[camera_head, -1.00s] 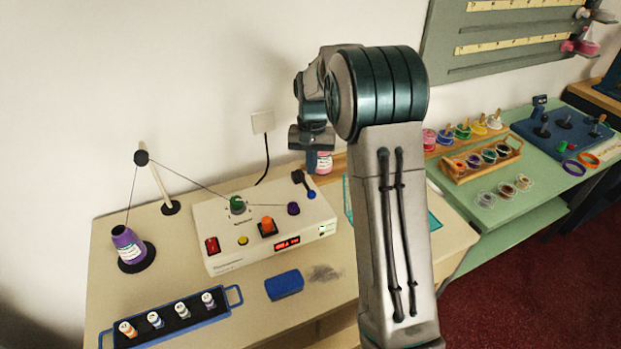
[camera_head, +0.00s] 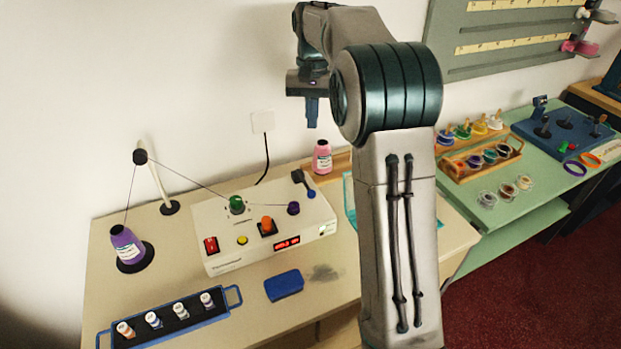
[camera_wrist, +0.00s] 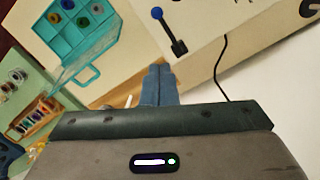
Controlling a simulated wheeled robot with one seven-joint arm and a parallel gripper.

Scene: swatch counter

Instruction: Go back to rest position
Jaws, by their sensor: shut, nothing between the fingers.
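My gripper (camera_head: 312,112) is raised in front of the wall, above the back edge of the counter. Its fingers point down and are together, with nothing between them. In the wrist view the closed blue-grey fingers (camera_wrist: 158,85) show at the centre.
A white control box (camera_head: 265,250) with knobs and a lever sits on the counter (camera_head: 110,280). A purple spool (camera_head: 127,244) with thread stands left. A vial rack (camera_head: 175,335) and blue block (camera_head: 284,285) lie in front. A teal caddy (camera_wrist: 95,50) shows in the wrist view.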

